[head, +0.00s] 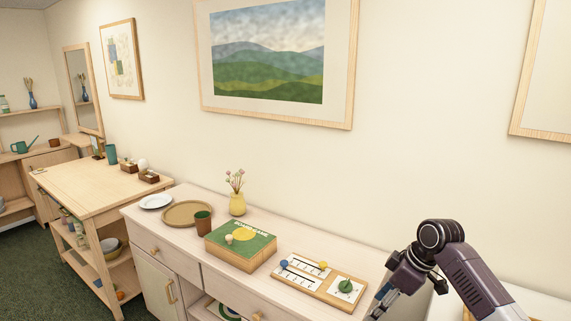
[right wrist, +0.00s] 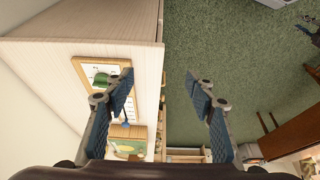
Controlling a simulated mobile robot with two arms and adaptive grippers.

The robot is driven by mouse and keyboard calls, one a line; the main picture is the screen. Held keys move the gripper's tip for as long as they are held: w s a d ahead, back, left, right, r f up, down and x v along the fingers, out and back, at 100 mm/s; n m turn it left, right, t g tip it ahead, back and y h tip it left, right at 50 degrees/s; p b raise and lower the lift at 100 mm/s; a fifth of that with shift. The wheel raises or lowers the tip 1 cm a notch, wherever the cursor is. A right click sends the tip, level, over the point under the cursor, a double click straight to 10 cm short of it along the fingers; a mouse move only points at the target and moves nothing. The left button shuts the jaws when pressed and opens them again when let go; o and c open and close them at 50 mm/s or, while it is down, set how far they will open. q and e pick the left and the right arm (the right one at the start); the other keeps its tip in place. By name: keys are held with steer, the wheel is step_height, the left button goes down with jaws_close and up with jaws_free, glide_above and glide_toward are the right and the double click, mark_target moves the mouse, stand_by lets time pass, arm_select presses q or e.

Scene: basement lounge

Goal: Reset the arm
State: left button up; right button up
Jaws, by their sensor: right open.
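My right arm comes in from the right of the head view, with its dark gripper (head: 380,302) low beside the right end of the sideboard (head: 352,257); the fingertips are hard to make out there. In the right wrist view the two blue-padded fingers of my right gripper (right wrist: 158,79) are spread wide apart. Nothing is between them. The sideboard top also shows at the left of that view (right wrist: 145,50). My left gripper is in neither view.
A wooden slider board (head: 323,290) with a green knob, a board game box (head: 241,246), a brown cup (head: 203,222), a round tray (head: 180,222), a white plate (head: 156,201) and a yellow vase (head: 237,204) stand on the sideboard. Green carpet (right wrist: 240,55) lies open beside it.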

steer(key=s+a+f+m, duration=0.1)
steer(key=s+a+f, duration=0.3)
steer(key=s+f, duration=0.4)
steer(key=s+a+f+m, duration=0.1)
steer(key=s+a+f, duration=0.4)
steer(key=s+f, duration=0.35)
steer(key=s+d+r+m+t+h, duration=0.1)
steer(key=s+d+m+h, duration=0.2)
steer(key=s, duration=0.7)
steer(key=s+d+r+m, duration=0.1)
steer(key=s+d+m, duration=0.25)
steer(key=s, duration=0.65)
step_height(320, 180, down, 27)
steer(key=s+g, duration=0.1)
steer(key=s, duration=0.1)
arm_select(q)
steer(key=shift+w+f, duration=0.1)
arm_select(e)
steer(key=s+d+f+g, duration=0.1)
steer(key=s+d+f, duration=0.1)
steer(key=s+f, duration=1.3)
steer(key=shift+s+d+f+h, duration=0.15)
steer(key=shift+s+d+h, duration=0.15)
steer(key=shift+s, duration=0.7)
